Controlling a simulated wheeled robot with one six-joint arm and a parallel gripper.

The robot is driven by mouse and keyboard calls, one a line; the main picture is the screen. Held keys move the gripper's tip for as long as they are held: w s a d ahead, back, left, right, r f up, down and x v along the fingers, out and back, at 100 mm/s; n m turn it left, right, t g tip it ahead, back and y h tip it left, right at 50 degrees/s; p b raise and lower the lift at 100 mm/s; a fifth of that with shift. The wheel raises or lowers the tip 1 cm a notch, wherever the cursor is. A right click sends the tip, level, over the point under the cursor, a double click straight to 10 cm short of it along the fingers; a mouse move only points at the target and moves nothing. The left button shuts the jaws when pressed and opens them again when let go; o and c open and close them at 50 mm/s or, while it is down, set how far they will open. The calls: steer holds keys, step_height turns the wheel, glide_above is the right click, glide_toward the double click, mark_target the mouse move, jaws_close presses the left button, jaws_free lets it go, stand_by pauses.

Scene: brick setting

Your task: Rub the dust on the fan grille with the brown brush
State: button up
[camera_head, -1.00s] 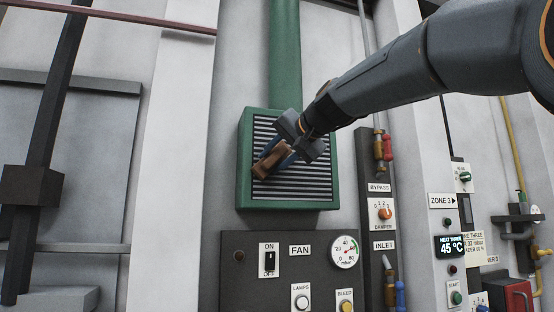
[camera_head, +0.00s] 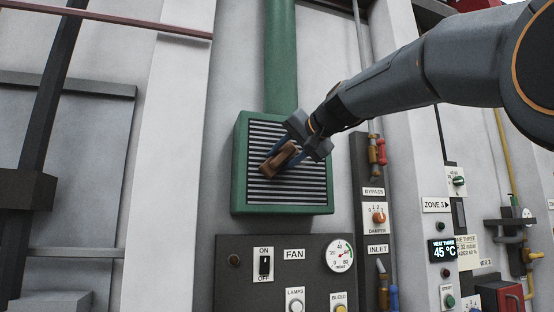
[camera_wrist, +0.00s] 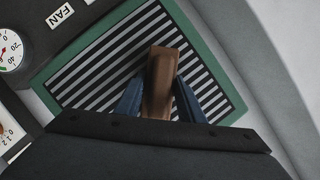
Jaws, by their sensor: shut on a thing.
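The fan grille (camera_head: 315,191) is a green-framed box with dark and light horizontal slats, on the wall below a green duct. It fills much of the wrist view (camera_wrist: 85,76). My gripper (camera_head: 287,158) is shut on the brown brush (camera_head: 277,160), which sits in front of the slats, tilted. In the wrist view the brush (camera_wrist: 160,80) stands between the two blue fingers. I cannot tell whether its underside touches the slats. No dust can be made out on the visible slats; the part behind the brush and gripper is hidden.
A dark fan panel (camera_head: 225,290) with a switch, gauge and buttons lies just below the grille. A bypass and damper panel (camera_head: 368,245) with pipes stands to its right. The pale wall left of the grille is clear.

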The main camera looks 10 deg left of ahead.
steer(key=shift+w+d+b, duration=0.15)
steer(key=shift+w+d, duration=0.5)
steer(key=shift+d, duration=0.4)
steer(key=shift+w+d+b, duration=0.15)
steer(key=shift+w+d, duration=0.45)
steer(key=shift+d, duration=0.5)
steer(key=shift+w+d+b, duration=0.15)
steer(key=shift+w+d, duration=0.5)
steer(key=shift+d, duration=0.4)
steer(key=shift+w+d, duration=0.5)
steer(key=shift+d, duration=0.25)
steer(key=shift+w+d, duration=0.5)
steer(key=shift+d, duration=0.2)
steer(key=shift+s+d+f+b, duration=0.1)
steer(key=shift+s+d+b, duration=0.35)
steer(key=shift+s, duration=0.1)
steer(key=shift+s+d+b, duration=0.35)
steer(key=shift+s+b, duration=0.1)
steer(key=shift+s, duration=0.2)
steer(key=shift+s+d+b, duration=0.4)
steer(key=shift+s+b, duration=0.05)
steer(key=shift+s, duration=0.25)
steer(key=shift+s+d+b, duration=0.35)
steer(key=shift+s+b, duration=0.1)
steer(key=shift+s, duration=0.2)
steer(key=s+b, duration=0.1)
steer(key=s+d, duration=0.1)
steer(key=shift+s+d+b, duration=0.25)
steer(key=shift+s+b, duration=0.05)
steer(key=shift+b, duration=0.05)
